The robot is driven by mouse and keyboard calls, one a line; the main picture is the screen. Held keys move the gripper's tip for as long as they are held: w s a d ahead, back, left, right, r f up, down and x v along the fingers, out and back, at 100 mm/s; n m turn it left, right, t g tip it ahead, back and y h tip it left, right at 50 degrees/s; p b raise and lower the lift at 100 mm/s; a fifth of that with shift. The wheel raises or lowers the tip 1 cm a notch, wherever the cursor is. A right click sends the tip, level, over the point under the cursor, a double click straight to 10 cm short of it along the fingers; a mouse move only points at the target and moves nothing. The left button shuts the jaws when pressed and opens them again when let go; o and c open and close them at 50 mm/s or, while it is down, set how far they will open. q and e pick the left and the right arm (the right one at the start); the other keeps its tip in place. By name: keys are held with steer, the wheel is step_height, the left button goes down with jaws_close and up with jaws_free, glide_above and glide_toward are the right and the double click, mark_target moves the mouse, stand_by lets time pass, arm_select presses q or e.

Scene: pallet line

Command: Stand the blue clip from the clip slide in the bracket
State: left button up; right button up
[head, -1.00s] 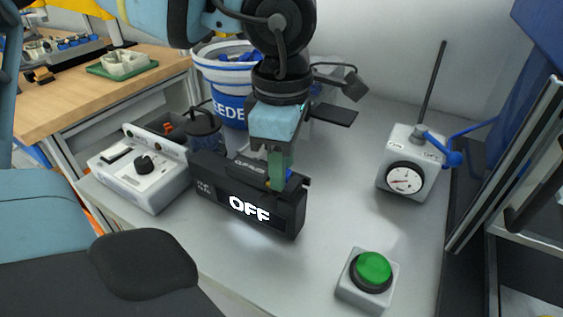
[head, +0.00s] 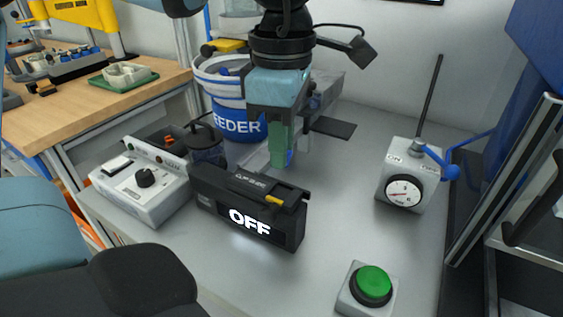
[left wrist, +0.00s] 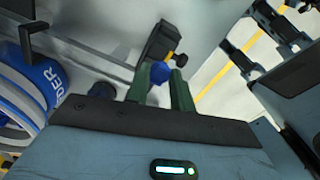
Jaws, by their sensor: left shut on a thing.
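My left gripper (head: 281,155) has green fingers that point down, above and behind the black clip slide (head: 213,200). It is shut on the blue clip (head: 291,157), which mostly hides behind the fingers in the head view. In the left wrist view the blue clip (left wrist: 160,72) shows between the two green fingertips. The clip slide carries a lit "OFF" display and a yellow part on top; gripper and clip are apart from it. I cannot surely make out the bracket; a pale holder on a green base (head: 124,75) stands on the wooden bench. My right gripper is out of view.
A white control box (head: 140,190) stands left of the slide, a blue-and-white feeder bowl (head: 238,124) behind. A green button (head: 372,282) and a gauge box (head: 405,185) stand to the right. The grey tabletop between the slide and gauge box is clear.

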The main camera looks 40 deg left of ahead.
arm_select(q)
steer(key=shift+r, duration=2.05)
